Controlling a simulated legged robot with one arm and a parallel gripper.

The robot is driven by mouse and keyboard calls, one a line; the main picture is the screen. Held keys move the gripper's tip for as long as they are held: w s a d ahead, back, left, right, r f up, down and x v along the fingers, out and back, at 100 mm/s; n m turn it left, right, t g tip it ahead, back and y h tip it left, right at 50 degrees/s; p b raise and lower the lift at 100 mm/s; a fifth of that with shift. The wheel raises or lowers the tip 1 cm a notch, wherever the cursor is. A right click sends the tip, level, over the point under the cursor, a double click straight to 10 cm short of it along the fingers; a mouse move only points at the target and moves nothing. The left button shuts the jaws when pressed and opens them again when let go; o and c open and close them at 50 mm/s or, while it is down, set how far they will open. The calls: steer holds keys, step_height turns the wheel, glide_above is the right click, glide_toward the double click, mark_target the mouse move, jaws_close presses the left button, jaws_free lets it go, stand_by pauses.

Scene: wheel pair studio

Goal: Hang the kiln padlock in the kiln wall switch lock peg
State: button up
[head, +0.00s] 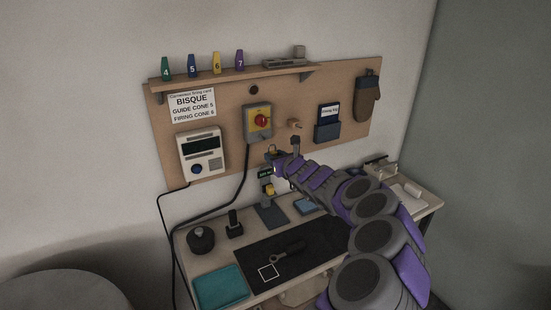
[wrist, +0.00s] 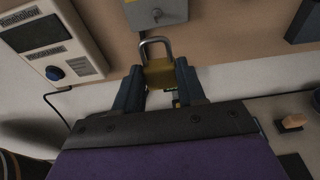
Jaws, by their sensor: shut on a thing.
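My gripper (wrist: 160,73) is shut on the kiln padlock (wrist: 160,73), a brass body with a grey shackle (wrist: 154,43) that points up and looks closed. The padlock is upright between the two dark fingers. The kiln wall switch (head: 258,121) is a grey box with a yellow plate and a red knob on the board. In the wrist view the lower part of its grey box (wrist: 143,14) shows just above the shackle, with a small dark detail; I cannot tell whether that is the lock peg. In the head view my gripper (head: 274,154) is below and slightly right of the switch.
A controller (head: 201,152) is left of the switch. A wooden peg (head: 294,124) and blue holder (head: 328,130) are to its right. A shelf (head: 228,80) with numbered cones is above. The bench below holds a dark mat (head: 310,239), a teal tray (head: 220,287) and a stand (head: 270,213).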

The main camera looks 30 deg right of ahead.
steer(key=shift+w+d+p, duration=0.15)
steer(key=shift+w+p, duration=0.5)
steer(key=shift+p, duration=0.3)
steer(key=shift+w+d+p, duration=0.15)
steer(key=shift+w+p, duration=0.5)
steer(key=shift+p, duration=0.25)
steer(key=shift+w+a+p, duration=0.15)
steer(key=shift+w+p, duration=0.5)
steer(key=shift+w, duration=0.1)
steer(key=shift+w+a+p, duration=0.1)
steer(key=shift+w+p, duration=0.55)
steer(key=shift+w, duration=0.1)
steer(key=shift+r, duration=0.1)
steer(key=shift+w, duration=0.1)
steer(key=shift+w+p, duration=1)
steer(key=shift+w, duration=0.3)
steer(key=shift+f+b, duration=0.45)
steer(key=shift+b, duration=0.25)
steer(key=o, duration=1.1)
